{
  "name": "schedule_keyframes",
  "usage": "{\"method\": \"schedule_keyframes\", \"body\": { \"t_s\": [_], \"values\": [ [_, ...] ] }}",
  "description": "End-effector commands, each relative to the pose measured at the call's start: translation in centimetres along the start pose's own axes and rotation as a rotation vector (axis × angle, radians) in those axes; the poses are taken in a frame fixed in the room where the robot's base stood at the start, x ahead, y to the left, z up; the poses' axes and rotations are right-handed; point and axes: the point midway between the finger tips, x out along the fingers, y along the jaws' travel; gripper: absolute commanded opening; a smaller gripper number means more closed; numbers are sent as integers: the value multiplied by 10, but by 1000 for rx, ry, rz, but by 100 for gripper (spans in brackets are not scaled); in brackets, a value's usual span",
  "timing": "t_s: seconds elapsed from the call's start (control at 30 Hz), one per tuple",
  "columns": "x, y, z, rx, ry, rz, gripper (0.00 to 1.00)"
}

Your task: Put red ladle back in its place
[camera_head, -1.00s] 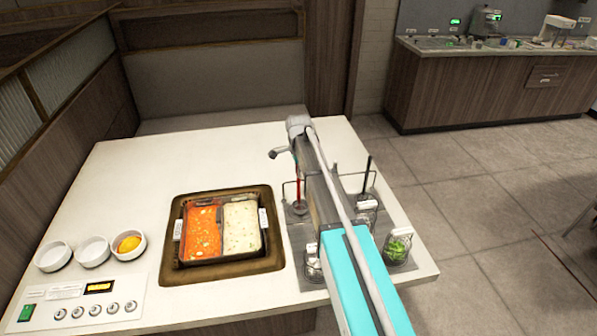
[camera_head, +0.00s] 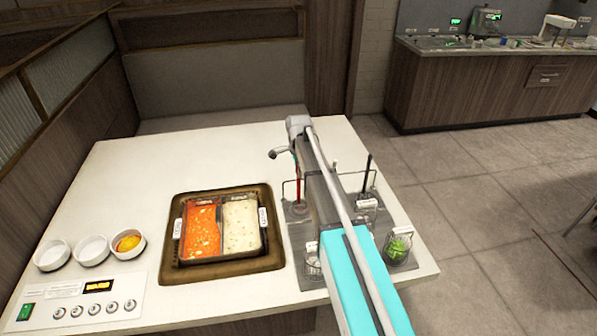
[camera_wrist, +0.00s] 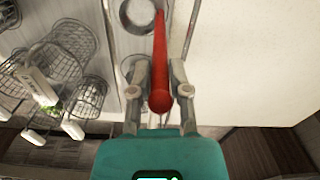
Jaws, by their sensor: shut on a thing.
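The red ladle (camera_wrist: 160,60) stands out in the wrist view, its red handle between the two fingers of my gripper (camera_wrist: 160,88), which is shut on it. The handle runs away from the camera towards a round metal cup (camera_wrist: 138,15) in the rack; whether the ladle's bowl is inside that cup is hidden. In the head view a thin part of the red ladle (camera_head: 297,185) shows upright above the left well of the rack (camera_head: 297,210). My arm hides most of the rack's middle, and the fingertips are not clear there.
A dark-handled ladle (camera_head: 367,175) stands at the rack's right. Wire baskets (camera_head: 398,245), one with greens, hang at the front and right. A two-part pot (camera_head: 222,228) of red and white soup is left of the rack. Three bowls (camera_head: 92,250) stand further left.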

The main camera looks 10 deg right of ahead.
Motion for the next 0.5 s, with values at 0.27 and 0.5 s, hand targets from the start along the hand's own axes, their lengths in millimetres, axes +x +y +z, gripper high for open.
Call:
{"method": "schedule_keyframes", "body": {
  "t_s": [0.27, 0.5],
  "values": [
    [1, 1, 0, 0, 0, 2, 27],
    [1, 1, 0, 0, 0, 2, 64]
  ]
}}
